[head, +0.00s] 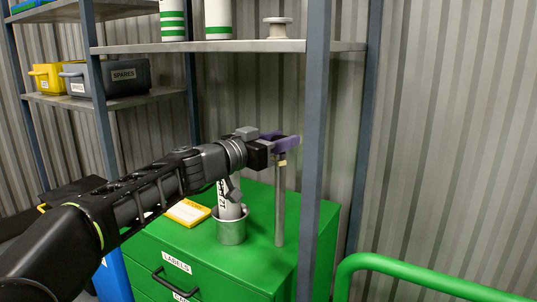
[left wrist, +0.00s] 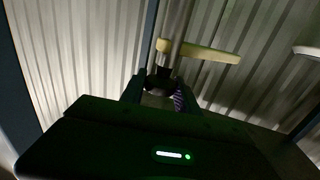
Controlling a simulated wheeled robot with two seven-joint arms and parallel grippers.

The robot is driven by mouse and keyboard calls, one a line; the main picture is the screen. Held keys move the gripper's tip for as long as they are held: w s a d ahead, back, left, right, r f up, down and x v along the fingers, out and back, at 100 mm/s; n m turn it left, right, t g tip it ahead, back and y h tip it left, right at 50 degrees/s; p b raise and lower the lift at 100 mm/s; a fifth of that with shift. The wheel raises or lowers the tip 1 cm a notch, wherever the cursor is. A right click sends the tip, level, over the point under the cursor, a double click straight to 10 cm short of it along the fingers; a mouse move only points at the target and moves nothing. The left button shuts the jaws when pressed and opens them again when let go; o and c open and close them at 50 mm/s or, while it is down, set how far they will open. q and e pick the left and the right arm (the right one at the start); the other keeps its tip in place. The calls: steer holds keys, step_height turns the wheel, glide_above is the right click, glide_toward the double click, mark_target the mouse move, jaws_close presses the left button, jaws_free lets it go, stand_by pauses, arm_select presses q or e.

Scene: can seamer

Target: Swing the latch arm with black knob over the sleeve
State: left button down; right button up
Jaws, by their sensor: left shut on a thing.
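My left gripper (head: 279,141) is at the top of a thin grey post (head: 280,210) on the green cabinet. The cream latch arm (head: 282,162) shows only as a small piece just below the gripper. In the left wrist view the latch arm (left wrist: 205,51) crosses the post and reaches out to the right. My left gripper (left wrist: 160,97) is shut on the black knob (left wrist: 157,80), which is mostly hidden between the fingers. A metal sleeve (head: 231,231) stands left of the post, around the foot of a white lettered cylinder (head: 229,206), partly behind my arm. My right gripper is out of view.
The green cabinet (head: 255,262) has labelled drawers. A yellow-edged tray or card (head: 188,212) lies on its left. A shelf upright (head: 314,150) stands close right of the post, and a green rail (head: 430,268) is at lower right. Shelves hold bins and cans.

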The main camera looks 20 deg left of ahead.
arm_select(q)
steer(key=shift+d+f+n+y+b, duration=0.2)
steer(key=shift+f+n+y+b, duration=0.25)
steer(key=shift+b, duration=0.2)
steer(key=shift+n+t+y+b, duration=0.3)
steer(key=shift+n+y, duration=0.05)
steer(key=shift+y, duration=0.2)
steer(key=shift+r+n+y, duration=0.25)
steer(key=shift+n+y, duration=0.15)
steer(key=shift+y, duration=0.4)
steer(key=shift+r+n+y+p, duration=0.15)
steer(key=shift+n+y+p, duration=0.15)
steer(key=shift+n+y, duration=0.25)
steer(key=n+y+p, duration=0.1)
steer(key=y+p, duration=0.1)
steer(key=n+y+p, duration=0.2)
steer(key=y+p, duration=0.1)
steer(key=shift+a+r+p, duration=0.1)
steer(key=shift+r+p, duration=0.05)
steer(key=shift+p, duration=0.2)
steer(key=shift+f+n+y+p, duration=0.2)
steer(key=shift+n+y+p, duration=0.05)
steer(key=shift+y+p, duration=0.15)
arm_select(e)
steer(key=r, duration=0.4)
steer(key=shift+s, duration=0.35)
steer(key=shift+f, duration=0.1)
